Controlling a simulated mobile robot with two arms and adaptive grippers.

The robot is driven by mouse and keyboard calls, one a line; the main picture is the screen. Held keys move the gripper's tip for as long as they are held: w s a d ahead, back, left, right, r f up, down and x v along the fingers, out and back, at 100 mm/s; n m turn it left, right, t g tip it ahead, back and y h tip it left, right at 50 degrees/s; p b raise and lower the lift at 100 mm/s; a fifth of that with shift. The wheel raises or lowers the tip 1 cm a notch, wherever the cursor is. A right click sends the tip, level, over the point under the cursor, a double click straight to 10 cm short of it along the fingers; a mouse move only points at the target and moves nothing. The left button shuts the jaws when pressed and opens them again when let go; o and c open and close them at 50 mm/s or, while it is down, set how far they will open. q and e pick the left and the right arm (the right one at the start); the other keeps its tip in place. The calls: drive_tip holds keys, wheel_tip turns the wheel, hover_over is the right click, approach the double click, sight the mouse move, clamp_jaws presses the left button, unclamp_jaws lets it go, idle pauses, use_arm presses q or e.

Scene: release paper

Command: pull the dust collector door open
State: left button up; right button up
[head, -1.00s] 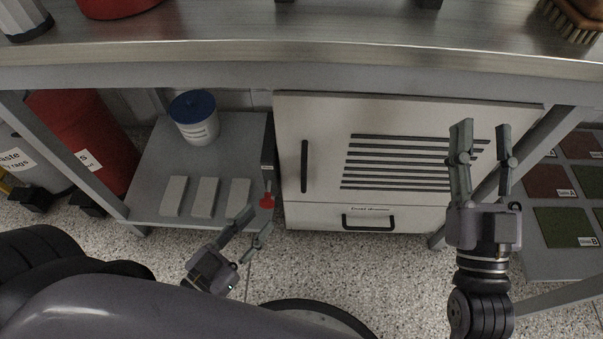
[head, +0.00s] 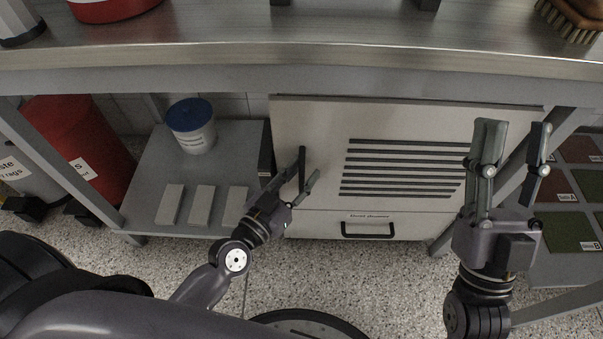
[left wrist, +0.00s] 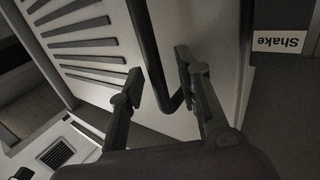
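The dust collector (head: 320,130) is a white cabinet under the bench, and its slotted door looks closed. A vertical black handle (head: 302,160) is on the door's left side. My left gripper (head: 309,162) is open at the handle's lower part. In the left wrist view the handle (left wrist: 151,55) passes between the parted fingers of my left gripper (left wrist: 160,68); I see a gap on both sides, but contact is unclear. My right gripper (head: 515,138) is open and empty in front of the cabinet's right side.
A drawer with a black handle (head: 368,230) is below the door. On the left, a grey shelf (head: 150,190) holds a blue-lidded tub (head: 192,128) and pale blocks. A red bin (head: 75,145) stands further left. The bench edge (head: 250,55) overhangs the cabinet.

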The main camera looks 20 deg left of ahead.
use_arm(q)
clamp_jaws()
idle(0.4)
idle(0.5)
